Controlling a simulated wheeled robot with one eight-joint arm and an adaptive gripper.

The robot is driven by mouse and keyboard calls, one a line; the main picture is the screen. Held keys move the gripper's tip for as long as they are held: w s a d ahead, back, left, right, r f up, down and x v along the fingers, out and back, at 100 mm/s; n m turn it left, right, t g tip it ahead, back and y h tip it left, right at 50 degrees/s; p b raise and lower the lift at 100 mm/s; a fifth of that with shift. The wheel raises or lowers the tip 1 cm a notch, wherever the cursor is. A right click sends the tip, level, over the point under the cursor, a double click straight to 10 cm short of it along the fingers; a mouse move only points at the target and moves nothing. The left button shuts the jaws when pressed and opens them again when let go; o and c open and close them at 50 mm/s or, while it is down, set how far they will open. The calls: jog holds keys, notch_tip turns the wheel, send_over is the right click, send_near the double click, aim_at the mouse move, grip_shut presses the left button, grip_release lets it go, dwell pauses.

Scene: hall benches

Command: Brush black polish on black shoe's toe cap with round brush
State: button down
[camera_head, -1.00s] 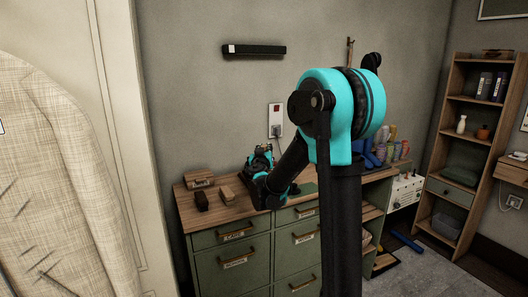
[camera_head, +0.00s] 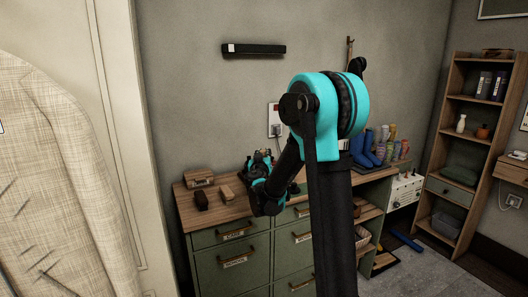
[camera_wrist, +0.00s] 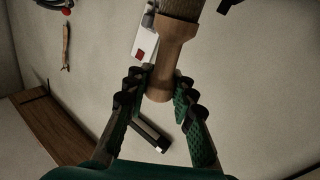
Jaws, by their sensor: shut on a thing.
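My gripper (camera_wrist: 150,92) is shut on the wooden handle of the round brush (camera_wrist: 160,80), which points to the top of the wrist view. Its bristle head (camera_wrist: 180,8) is cut off by the top edge. In the head view my gripper (camera_head: 260,164) is small and dark, above the back of the wooden-topped green cabinet. The brush cannot be made out there. I cannot make out the black shoe or the black polish in either view; my arm covers part of the cabinet top.
Blue boots (camera_head: 364,150) and several coloured cans (camera_head: 393,148) stand at right. A wall plate (camera_head: 273,117) is behind. Bookshelf (camera_head: 465,140) stands further right.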

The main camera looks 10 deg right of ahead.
jog(key=shift+w+a+f, duration=0.1)
jog(key=shift+w+f, duration=0.1)
jog(key=shift+f, duration=0.55)
jog(key=shift+w+a+f, duration=0.1)
jog(key=shift+w+f, duration=0.1)
jog(key=shift+f, duration=0.55)
jog(key=shift+w+f, duration=0.2)
jog(key=shift+f, duration=0.55)
jog(key=shift+w+f, duration=0.15)
jog(key=shift+f, duration=0.6)
jog(key=shift+w+d, duration=0.2)
jog(key=shift+d, duration=0.45)
jog(key=shift+w+d, duration=0.25)
jog(key=shift+d, duration=0.35)
jog(key=shift+w+d, duration=0.2)
jog(key=shift+d, duration=0.45)
jog(key=shift+s+a, duration=0.2)
jog(key=shift+a, duration=0.45)
jog(key=shift+s+a, duration=0.25)
jog(key=shift+a, duration=0.4)
jog(key=shift+s+a, duration=0.2)
jog(key=shift+a, duration=0.45)
